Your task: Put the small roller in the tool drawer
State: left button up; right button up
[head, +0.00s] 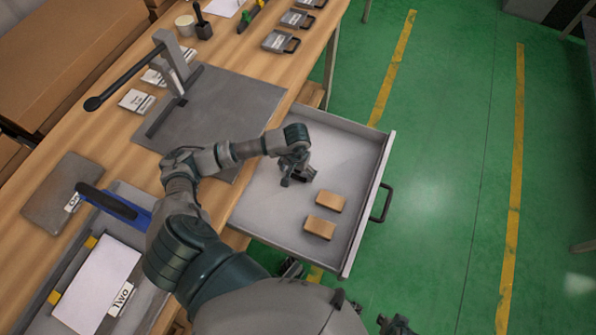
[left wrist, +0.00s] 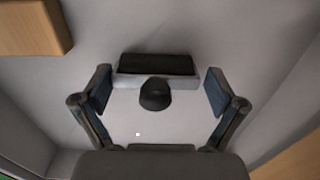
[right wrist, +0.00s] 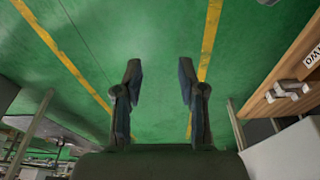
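The tool drawer (head: 345,150) is pulled out from the workbench, a grey tray with a dark front handle. My left gripper (head: 297,178) is inside the drawer's outline, pointing down, with its fingers open. In the left wrist view, the small roller, with a dark roller (left wrist: 157,65) in a pale frame and a dark round handle end (left wrist: 155,94), lies on the grey drawer floor between and just beyond the open fingertips (left wrist: 158,92). The fingers appear apart from it. My right gripper (right wrist: 158,80) is open and empty above the green floor.
Two brown blocks (head: 330,201) (head: 320,228) lie in the drawer near its front. On the bench are a grey mat with a lever tool (head: 180,75), a blue-and-black handled tool (head: 115,204) and a tray with a white sheet (head: 97,285). The green floor beyond is clear.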

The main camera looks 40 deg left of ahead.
pick_arm(q)
jog(key=shift+a, duration=0.2)
jog(key=shift+d+r, duration=0.1)
notch_tip(320, 180, up, 12)
jog(key=shift+f+p, duration=0.1)
jog(key=shift+p, duration=0.65)
pick_arm(e)
jog(key=x, duration=0.4)
jog(key=shift+s+a+f, duration=0.1)
jog(key=shift+f, duration=0.1)
pick_arm(q)
jog(key=shift+d, duration=0.1)
